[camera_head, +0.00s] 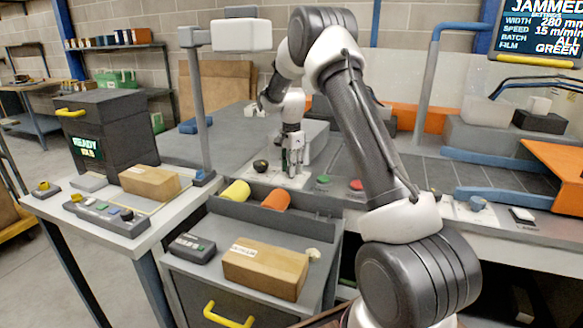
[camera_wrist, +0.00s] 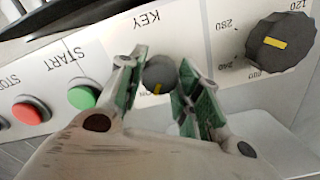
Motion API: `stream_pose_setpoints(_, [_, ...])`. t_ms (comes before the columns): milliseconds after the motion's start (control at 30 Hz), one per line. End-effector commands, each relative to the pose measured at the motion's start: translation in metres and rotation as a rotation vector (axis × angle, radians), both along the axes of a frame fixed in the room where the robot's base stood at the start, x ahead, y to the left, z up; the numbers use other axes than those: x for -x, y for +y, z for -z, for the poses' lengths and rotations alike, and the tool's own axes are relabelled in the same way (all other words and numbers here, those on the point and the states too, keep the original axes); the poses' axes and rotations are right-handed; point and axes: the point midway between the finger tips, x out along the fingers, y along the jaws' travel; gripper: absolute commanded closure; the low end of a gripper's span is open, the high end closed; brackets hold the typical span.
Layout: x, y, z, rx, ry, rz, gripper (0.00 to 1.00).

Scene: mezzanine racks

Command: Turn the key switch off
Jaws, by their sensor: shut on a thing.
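The key switch (camera_wrist: 160,72) is a dark round knob with a yellow mark, under an upside-down KEY label on a white panel in the wrist view. The yellow mark points to the bottom of the picture, near a partly hidden ON label. My gripper (camera_wrist: 158,88) is shut on the knob, one green-padded finger on each side. In the head view my gripper (camera_head: 294,168) points down at the panel, and the switch is hidden behind the fingers.
In the wrist view, a green START button (camera_wrist: 82,96) and a red button (camera_wrist: 27,113) lie left, and a large dial (camera_wrist: 282,42) lies right. A screen (camera_head: 540,30) reads JAMMED.

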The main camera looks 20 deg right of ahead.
Motion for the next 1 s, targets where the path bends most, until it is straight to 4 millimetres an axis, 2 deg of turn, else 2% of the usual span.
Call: stream_pose_setpoints(1000, [-0.0005, 0.0000, -0.0006, 0.000, -0.001, -0.955, 0.90])
